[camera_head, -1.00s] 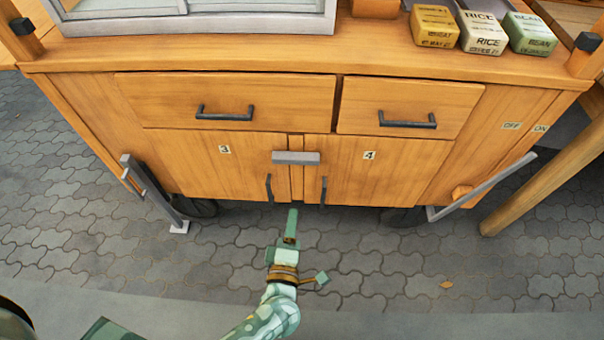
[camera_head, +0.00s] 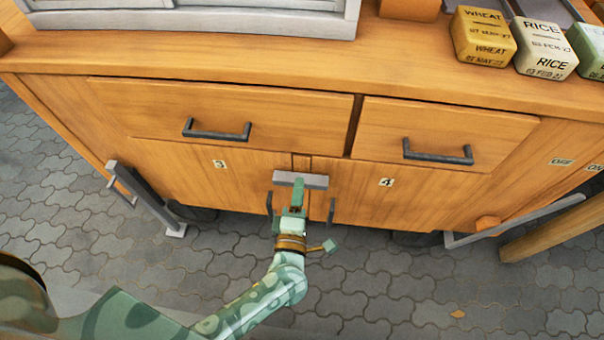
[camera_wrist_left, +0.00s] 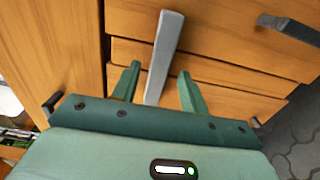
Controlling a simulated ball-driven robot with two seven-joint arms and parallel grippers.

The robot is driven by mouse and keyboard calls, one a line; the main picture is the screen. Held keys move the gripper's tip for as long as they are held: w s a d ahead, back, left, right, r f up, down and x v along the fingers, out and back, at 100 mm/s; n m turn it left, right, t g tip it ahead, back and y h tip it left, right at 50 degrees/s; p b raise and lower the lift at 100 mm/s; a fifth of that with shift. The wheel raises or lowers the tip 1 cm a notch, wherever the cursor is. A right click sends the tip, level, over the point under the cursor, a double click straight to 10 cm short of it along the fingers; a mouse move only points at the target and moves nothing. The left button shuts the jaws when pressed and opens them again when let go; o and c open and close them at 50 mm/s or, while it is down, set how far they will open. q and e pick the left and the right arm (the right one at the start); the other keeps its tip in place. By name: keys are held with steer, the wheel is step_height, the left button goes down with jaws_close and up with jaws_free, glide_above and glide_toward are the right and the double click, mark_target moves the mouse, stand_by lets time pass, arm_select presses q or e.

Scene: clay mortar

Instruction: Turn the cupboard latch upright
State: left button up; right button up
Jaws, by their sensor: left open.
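The cupboard latch (camera_head: 312,181) is a flat grey bar lying horizontally across the gap between door 3 (camera_head: 190,178) and door 4 (camera_head: 415,195). In the left wrist view the latch (camera_wrist_left: 166,45) runs between the two spread fingers of the left gripper (camera_wrist_left: 159,70), with a finger on either side. The fingers look apart from the bar; contact cannot be told. My right gripper is not in view.
Dark door handles (camera_head: 332,211) hang just below the latch. Two drawers with dark handles (camera_head: 217,130) sit above the doors. Wheat (camera_head: 483,36) and rice (camera_head: 546,48) blocks stand on the worktop. The paved floor in front is clear.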

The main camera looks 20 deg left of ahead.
arm_select(q)
steer(key=shift+w+a, duration=0.15)
steer(key=shift+w, duration=0.35)
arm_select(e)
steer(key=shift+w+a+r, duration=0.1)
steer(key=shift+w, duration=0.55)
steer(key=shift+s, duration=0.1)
arm_select(q)
jaws_close()
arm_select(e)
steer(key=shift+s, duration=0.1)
